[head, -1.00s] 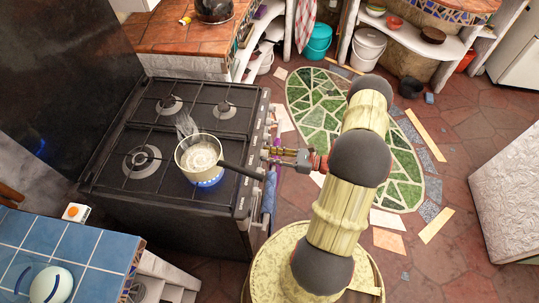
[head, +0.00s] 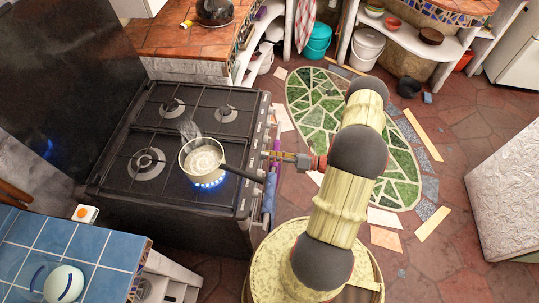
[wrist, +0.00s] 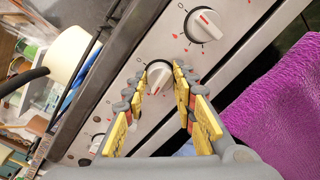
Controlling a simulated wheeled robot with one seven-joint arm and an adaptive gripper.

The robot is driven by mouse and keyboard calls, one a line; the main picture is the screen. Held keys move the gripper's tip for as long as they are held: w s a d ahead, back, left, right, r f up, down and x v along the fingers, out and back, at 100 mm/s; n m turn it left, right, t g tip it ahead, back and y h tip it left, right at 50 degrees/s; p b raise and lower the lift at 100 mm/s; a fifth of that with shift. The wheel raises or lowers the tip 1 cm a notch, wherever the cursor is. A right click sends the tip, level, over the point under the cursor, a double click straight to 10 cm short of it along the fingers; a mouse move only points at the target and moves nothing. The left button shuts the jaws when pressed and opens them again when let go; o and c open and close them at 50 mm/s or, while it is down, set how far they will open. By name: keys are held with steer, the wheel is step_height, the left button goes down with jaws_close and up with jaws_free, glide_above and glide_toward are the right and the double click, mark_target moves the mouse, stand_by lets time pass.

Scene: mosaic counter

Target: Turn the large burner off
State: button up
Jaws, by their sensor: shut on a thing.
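The black gas stove (head: 118,185) has a lit burner with a blue flame (head: 208,183) at its front. A steaming pot (head: 200,160) with a dark handle stands over that flame. My gripper (head: 273,155) is at the stove's front panel; in the wrist view my gripper (wrist: 158,78) is shut on a white knob (wrist: 158,74) with a red mark, one finger on either side. The fingers partly hide the knob. In the head view the knob itself is too small to make out.
Another white knob (wrist: 203,25) with a red mark is beside the held one on the panel (wrist: 125,65). Purple cloth (wrist: 280,100) hangs close on the right. A blue-tiled counter (head: 75,240) is at the lower left. A green mosaic (head: 310,105) covers open floor.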

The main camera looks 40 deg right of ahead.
steer(key=m+p, duration=0.1)
steer(key=m, duration=0.8)
steer(key=m+g+y+p, duration=0.1)
steer(key=m+p, duration=0.1)
steer(key=m, duration=0.7)
steer(key=shift+w+d+f, duration=0.1)
steer(key=shift+w+d, duration=0.05)
stand_by(0.5)
steer(key=o, duration=1.2)
steer(key=shift+c, duration=0.2)
steer(key=shift+d, duration=0.1)
steer(key=v, duration=1.2)
